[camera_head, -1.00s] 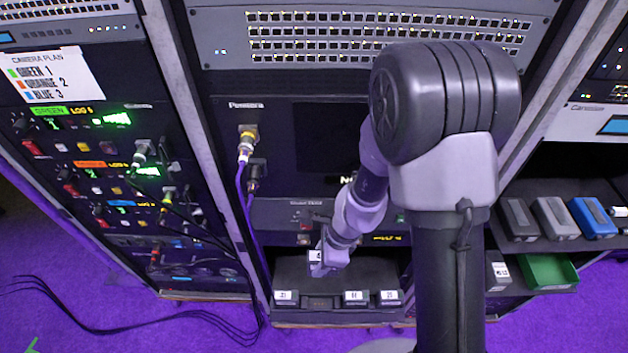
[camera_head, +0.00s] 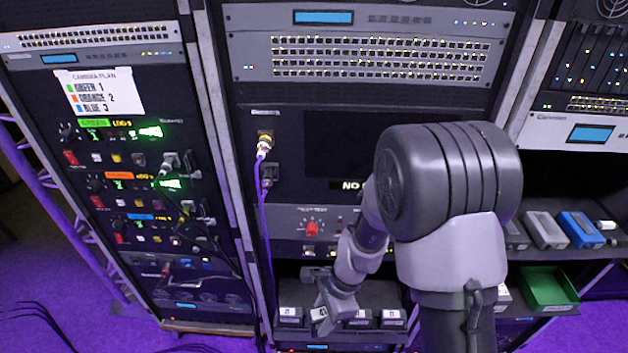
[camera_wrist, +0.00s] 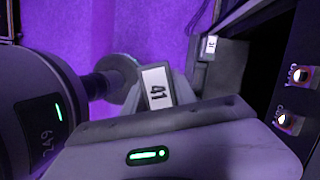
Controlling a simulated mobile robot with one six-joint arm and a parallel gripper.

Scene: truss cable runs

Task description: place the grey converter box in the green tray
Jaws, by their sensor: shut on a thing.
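A grey box (camera_head: 545,230) lies on the right shelf between a black box (camera_head: 516,234) and a blue box (camera_head: 580,229). The green tray (camera_head: 548,287) sits below that shelf, and its visible inside looks empty. My gripper (camera_head: 328,298) is well to the left of both, low at the middle rack. It is shut on a small box with a white label (camera_head: 319,314), level with a row of labelled boxes.
Labelled dark boxes (camera_head: 290,316) and (camera_head: 392,318) stand in the low bay on both sides of my gripper. A purple cable (camera_head: 262,220) hangs down the rack front. Black cables hang at the left rack (camera_head: 190,215). Purple floor shows at lower left.

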